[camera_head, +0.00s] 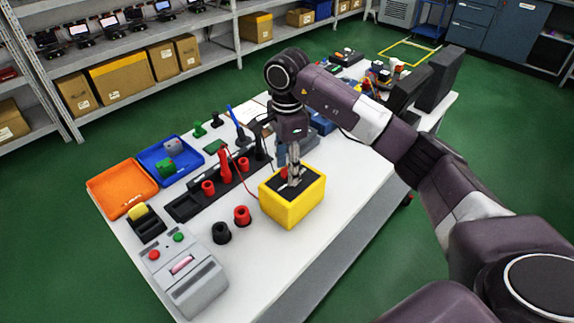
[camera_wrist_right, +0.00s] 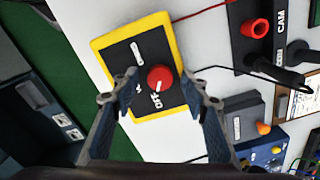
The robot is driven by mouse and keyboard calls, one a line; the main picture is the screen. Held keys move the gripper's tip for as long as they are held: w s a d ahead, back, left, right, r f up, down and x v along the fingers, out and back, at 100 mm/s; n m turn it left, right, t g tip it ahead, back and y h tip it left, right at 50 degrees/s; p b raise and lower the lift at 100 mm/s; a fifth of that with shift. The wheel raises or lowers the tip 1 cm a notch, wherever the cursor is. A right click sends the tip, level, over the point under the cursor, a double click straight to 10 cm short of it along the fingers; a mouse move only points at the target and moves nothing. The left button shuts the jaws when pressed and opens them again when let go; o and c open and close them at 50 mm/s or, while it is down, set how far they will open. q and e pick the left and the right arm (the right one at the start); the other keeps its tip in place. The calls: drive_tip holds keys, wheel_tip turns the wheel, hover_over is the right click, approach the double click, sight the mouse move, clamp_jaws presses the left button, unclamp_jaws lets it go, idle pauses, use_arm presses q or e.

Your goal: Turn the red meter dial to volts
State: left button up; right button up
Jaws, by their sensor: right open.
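The yellow meter (camera_head: 291,207) stands on the white workbench in the head view, below my right gripper (camera_head: 292,182). In the right wrist view the meter (camera_wrist_right: 97,45) has a dark face with a round red dial (camera_wrist_right: 160,78) and small white labels. The dial's pale mark appears to point at the label that reads OFF (camera_wrist_right: 155,100). My right gripper (camera_wrist_right: 158,101) is open, with one finger on each side of the dial and apart from it. In the head view the gripper partly hides the dial. My left gripper is not in view.
A red lead runs from the meter towards a black rack with red cups (camera_head: 208,187). A loose red cup (camera_head: 242,215) and a black cup (camera_head: 221,232) stand left of the meter. A grey box with buttons (camera_head: 190,284), an orange tray (camera_head: 93,187) and a blue tray (camera_head: 145,158) are farther left.

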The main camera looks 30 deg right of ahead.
clamp_jaws()
drive_tip(key=shift+m, duration=0.4)
drive_tip(key=m+b, duration=0.1)
drive_tip(key=m, duration=0.4)
drive_tip(key=shift+m, duration=0.3)
drive_tip(key=m, duration=0.5)
drive_tip(key=shift+m, duration=0.3)
unclamp_jaws()
